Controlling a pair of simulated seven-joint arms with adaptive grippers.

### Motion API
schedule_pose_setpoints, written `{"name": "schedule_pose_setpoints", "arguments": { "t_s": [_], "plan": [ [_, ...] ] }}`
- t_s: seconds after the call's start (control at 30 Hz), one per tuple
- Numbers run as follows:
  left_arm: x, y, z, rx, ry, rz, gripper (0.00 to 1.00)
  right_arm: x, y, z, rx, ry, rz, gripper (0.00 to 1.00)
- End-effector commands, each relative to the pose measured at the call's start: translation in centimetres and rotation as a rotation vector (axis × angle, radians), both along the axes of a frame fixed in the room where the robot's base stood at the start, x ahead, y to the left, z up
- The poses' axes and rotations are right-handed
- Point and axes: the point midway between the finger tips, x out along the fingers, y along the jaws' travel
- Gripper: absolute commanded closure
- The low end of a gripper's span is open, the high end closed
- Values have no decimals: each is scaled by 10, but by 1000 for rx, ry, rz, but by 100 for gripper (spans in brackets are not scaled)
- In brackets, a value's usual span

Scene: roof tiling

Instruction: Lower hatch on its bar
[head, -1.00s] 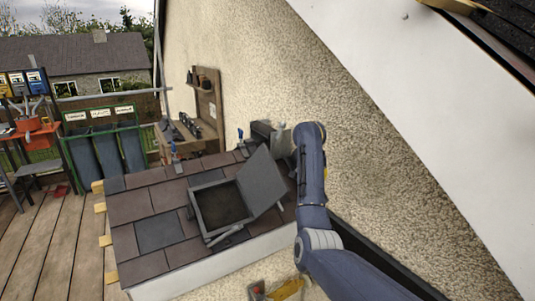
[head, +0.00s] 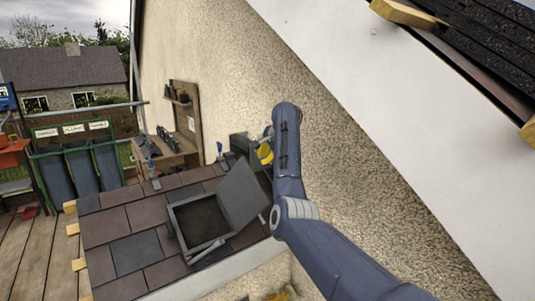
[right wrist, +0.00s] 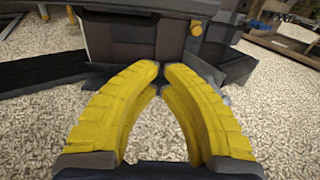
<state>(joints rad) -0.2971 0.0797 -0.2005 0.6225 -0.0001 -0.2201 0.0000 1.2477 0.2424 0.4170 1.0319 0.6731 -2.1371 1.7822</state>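The grey roof hatch sits in the slate roof in the head view. Its square frame (head: 174,226) surrounds a dark opening, and its lid (head: 240,194) stands raised and tilted on the right side. A light grey bar (head: 208,251) lies along the frame's front edge; whether it touches the lid is unclear. My right gripper (head: 265,153) is beyond the lid, near the wall, partly hidden by my arm. In the right wrist view its yellow fingers (right wrist: 162,66) converge with tips almost meeting, and nothing shows between them. My left gripper is not in view.
The pebbled wall (head: 330,165) rises to the right. A wooden shelf (head: 186,115) is behind.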

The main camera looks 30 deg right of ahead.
Motion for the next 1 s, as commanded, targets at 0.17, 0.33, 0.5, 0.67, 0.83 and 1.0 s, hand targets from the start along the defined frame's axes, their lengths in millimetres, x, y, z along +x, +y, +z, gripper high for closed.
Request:
{"name": "schedule_pose_setpoints", "arguments": {
  "t_s": [0.17, 0.33, 0.5, 0.67, 0.83, 1.0],
  "plan": [
    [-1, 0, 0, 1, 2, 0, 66, 13, 0, -21, -1, 3, -1, 100],
    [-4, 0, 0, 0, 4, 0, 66, 23, 1, -34, -2, 1, -1, 100],
    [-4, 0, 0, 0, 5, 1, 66, 19, 17, -29, -3, 0, 1, 100],
    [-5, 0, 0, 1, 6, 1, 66, 16, 29, -25, -1, -1, 0, 100],
    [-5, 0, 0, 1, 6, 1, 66, 14, 36, -23, -1, 0, 0, 100],
    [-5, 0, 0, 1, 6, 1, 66, 13, 38, -23, -1, 0, -2, 100]
  ]
}}
